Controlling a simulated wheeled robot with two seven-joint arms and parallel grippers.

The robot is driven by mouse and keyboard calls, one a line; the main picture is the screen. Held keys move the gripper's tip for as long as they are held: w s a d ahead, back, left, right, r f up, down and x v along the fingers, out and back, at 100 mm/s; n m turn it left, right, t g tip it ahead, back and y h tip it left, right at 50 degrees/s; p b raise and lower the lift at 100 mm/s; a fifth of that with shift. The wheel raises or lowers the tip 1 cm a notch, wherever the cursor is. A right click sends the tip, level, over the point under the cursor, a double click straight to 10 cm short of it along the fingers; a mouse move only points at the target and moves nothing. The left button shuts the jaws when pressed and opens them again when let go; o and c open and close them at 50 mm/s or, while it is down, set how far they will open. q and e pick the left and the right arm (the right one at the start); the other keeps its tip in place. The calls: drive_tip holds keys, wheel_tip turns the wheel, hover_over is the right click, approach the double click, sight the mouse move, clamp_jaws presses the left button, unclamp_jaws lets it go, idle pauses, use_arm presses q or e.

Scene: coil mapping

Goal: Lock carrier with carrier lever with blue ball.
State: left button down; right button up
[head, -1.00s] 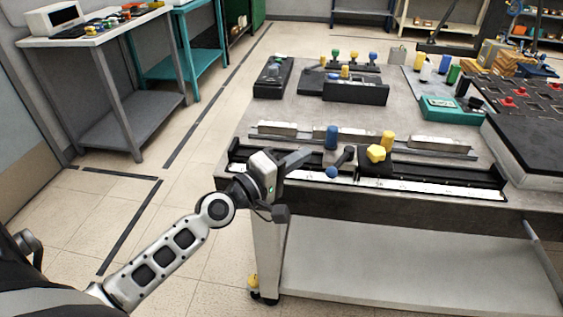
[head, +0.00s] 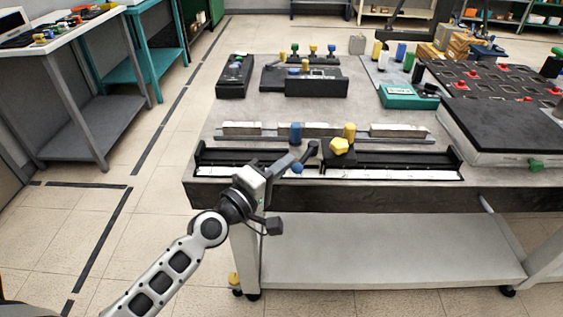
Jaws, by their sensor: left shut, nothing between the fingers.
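The blue ball (head: 298,168) is at the lower end of a short dark carrier lever (head: 309,152) at the front of the table. The lever tilts down to the left, beside a carrier with a blue cylinder (head: 296,130) on top. A dark block with a yellow knob (head: 339,146) and a yellow cylinder stands to its right. Both sit at the long black rail (head: 400,160). My left gripper (head: 288,163) is shut and empty, its fingertips close to the blue ball on its left. Whether they touch it I cannot tell. My right gripper is not in view.
The table (head: 200,120) carries black fixtures (head: 316,84) with coloured knobs at the back. A teal box (head: 408,95) and a black-topped slab (head: 510,128) stand at the right. Open floor lies left of the table.

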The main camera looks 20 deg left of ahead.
use_arm(q)
drive_tip(key=d+n+y+p, duration=0.1)
drive_tip(key=d+y+p, duration=0.1)
drive_tip(key=d+p, duration=0.1)
drive_tip(key=d+n+t+y+p, duration=0.1)
drive_tip(key=y+p, duration=0.1)
drive_tip(key=shift+s+d+n, duration=0.3)
drive_tip(key=shift+s, duration=0.05)
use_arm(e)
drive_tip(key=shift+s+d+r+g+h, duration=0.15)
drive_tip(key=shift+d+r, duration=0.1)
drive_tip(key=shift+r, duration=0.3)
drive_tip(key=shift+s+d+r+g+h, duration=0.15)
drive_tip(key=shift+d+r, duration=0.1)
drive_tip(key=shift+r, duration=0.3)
